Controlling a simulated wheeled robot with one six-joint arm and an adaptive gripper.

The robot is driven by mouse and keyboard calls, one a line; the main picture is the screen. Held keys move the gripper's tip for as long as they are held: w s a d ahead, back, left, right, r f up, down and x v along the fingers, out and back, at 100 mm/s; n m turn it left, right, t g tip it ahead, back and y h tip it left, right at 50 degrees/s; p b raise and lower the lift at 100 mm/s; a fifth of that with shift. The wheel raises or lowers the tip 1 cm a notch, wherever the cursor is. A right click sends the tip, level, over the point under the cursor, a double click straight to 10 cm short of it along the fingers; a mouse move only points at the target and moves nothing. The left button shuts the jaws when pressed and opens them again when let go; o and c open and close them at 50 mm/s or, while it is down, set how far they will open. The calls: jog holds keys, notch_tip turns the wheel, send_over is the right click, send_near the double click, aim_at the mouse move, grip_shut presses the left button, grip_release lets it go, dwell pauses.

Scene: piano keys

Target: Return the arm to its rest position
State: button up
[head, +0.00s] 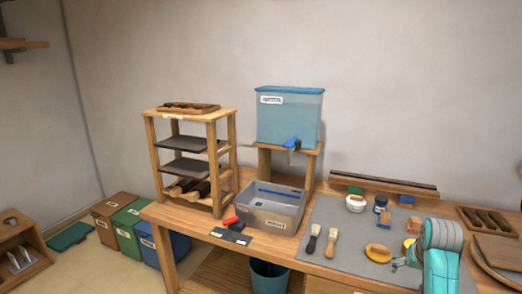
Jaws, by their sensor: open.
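My teal arm shows at the right front, over the right part of the workbench (312,271). My gripper (398,263) is a small dark shape at the left of the arm, low over the grey mat (340,215). It is open, and I see nothing held in it. A yellow oval-shaped item (378,252) lies on the mat just left of the gripper, apart from it as far as I can tell. The arm hides part of the mat and of the bench behind it.
Two brushes (322,240), a white jar (355,203) and a dark jar (380,203) are on the mat. A grey bin (270,213), a blue water tank (290,117) and a wooden rack (190,150) stand left. Coloured bins (125,225) stand on the floor.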

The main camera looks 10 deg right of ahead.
jog(key=s+a+f+n+t, duration=0.1)
jog(key=s+a+f, duration=0.3)
jog(key=a+f, duration=0.25)
jog(key=s+a+f+t, duration=0.2)
jog(key=s+a+f, duration=0.2)
jog(key=a+f, duration=0.3)
jog(key=s+a+f+n+t, duration=0.1)
jog(key=s+a+f, duration=0.35)
jog(key=f, duration=0.35)
jog(key=s+a+r+n+t, duration=0.1)
jog(key=s+a, duration=0.3)
jog(key=s, duration=0.3)
jog(key=s+a+r+n+t+y, duration=0.1)
jog(key=s+a+t, duration=0.1)
jog(key=s+a, duration=0.45)
jog(key=s+a+r+n+t, duration=0.1)
jog(key=s+a, duration=0.2)
jog(key=s, duration=0.6)
jog(key=s+a+r+n+t+y, duration=0.1)
jog(key=s+a+r+t, duration=0.1)
jog(key=s+r, duration=1)
jog(key=shift+s+a+r+t, duration=0.25)
jog(key=shift+a+r+t, duration=0.1)
jog(key=shift+r, duration=0.4)
jog(key=shift+d, duration=0.1)
